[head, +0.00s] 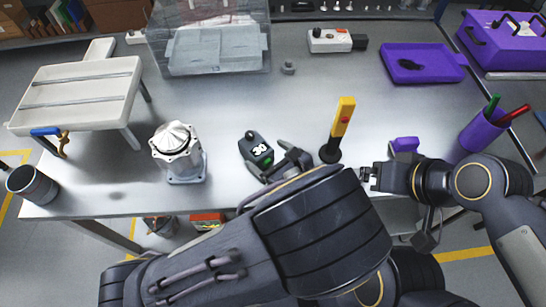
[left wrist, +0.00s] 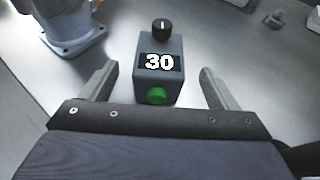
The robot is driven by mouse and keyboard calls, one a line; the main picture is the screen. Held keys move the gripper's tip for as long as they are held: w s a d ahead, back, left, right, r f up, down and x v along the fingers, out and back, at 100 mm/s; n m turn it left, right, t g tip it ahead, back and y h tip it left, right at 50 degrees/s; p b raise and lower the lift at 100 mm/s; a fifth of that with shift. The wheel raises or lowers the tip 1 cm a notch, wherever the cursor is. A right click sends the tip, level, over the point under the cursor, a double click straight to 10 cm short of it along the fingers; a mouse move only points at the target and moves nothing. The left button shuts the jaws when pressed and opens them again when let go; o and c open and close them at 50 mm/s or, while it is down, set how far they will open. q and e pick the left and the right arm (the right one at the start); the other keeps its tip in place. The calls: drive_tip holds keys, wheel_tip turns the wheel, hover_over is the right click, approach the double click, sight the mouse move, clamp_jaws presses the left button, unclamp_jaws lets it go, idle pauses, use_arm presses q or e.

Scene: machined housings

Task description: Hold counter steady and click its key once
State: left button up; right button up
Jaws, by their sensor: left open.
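The counter (head: 257,151) is a small dark grey box on the grey table, with a black knob, a white "30" on its display and a green key. It also shows in the left wrist view (left wrist: 173,73), standing ahead with its green key (left wrist: 157,96) facing me. My left gripper (head: 279,165) is open at the counter's near side. In the wrist view its fingers are to the left and right of the box, with gaps on both sides. My right gripper (head: 369,178) is at the table's front edge, right of the counter and apart from it; its jaw opening is unclear.
A yellow pendant (head: 342,118) on a black base stands right of the counter. A silver machined housing (head: 181,158) stands to the left. A purple cup with pens (head: 481,131) and a purple tray (head: 422,64) are at right.

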sight(262, 151)
use_arm(q)
drive_tip(key=b+x, duration=0.1)
drive_tip(key=x, duration=0.3)
drive_tip(key=shift+w+a+f+b, duration=0.1)
drive_tip(key=shift+w+f+b, duration=0.05)
drive_tip(key=shift+f+b, duration=0.15)
drive_tip(key=shift+w+a+f, duration=0.1)
drive_tip(key=shift+w+a, duration=0.35)
drive_tip(key=shift+w, duration=0.15)
use_arm(e)
wheel_tip(262, 151, down, 3)
drive_tip(key=shift+w+r, duration=0.1)
drive_tip(key=shift+r, duration=0.05)
use_arm(q)
drive_tip(key=c, duration=1.2)
use_arm(e)
drive_tip(key=shift+c, duration=0.3)
clamp_jaws()
idle(0.5)
